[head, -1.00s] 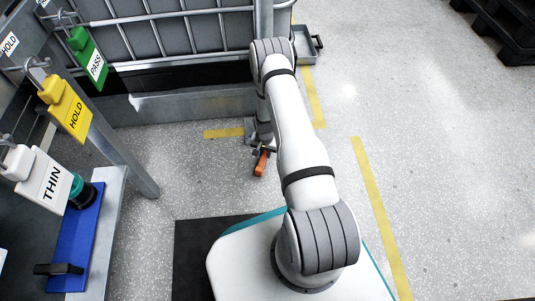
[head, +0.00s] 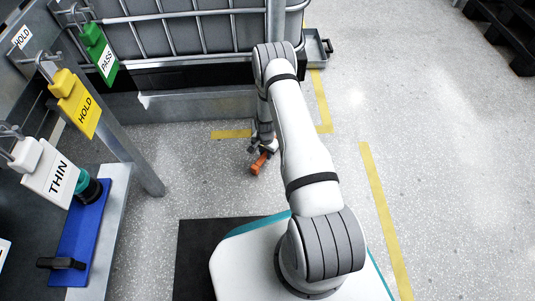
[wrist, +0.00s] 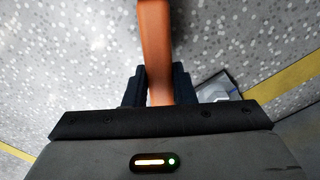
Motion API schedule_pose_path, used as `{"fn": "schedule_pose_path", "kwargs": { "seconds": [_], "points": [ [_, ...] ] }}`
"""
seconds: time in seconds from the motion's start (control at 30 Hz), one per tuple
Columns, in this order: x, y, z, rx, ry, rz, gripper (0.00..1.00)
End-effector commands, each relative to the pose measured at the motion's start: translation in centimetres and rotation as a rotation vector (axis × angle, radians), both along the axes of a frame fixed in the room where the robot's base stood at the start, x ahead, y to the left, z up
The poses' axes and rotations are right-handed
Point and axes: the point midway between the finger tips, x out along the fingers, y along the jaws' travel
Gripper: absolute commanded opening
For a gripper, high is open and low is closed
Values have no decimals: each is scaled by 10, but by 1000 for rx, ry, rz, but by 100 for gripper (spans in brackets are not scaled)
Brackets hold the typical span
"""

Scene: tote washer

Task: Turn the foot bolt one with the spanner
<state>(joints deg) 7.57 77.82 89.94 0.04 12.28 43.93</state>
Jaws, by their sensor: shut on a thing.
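An orange spanner (head: 259,163) is in my gripper (head: 262,149), low over the floor beside the grey post. In the wrist view the spanner (wrist: 155,45) runs up from between the two dark fingers of my gripper (wrist: 158,88), which are shut on it. Its far end is out of the wrist view. A small grey metal piece (wrist: 216,88) shows just right of the fingers; I cannot tell what it is. I cannot make out foot bolt one in either view.
A caged tank (head: 190,35) stands behind my gripper, with a grey tray (head: 316,47) at its right. The speckled floor at right is clear, with yellow lines (head: 380,205).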

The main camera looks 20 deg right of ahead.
Motion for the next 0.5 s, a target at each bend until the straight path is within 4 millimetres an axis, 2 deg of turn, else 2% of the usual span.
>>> {"fn": "schedule_pose_path", "kwargs": {
  "seconds": [0.27,0.5],
  "points": [
    [5,1,2,-1,-8,-5,0],
    [17,9,2,0,-9,-113,0]
  ]
}}
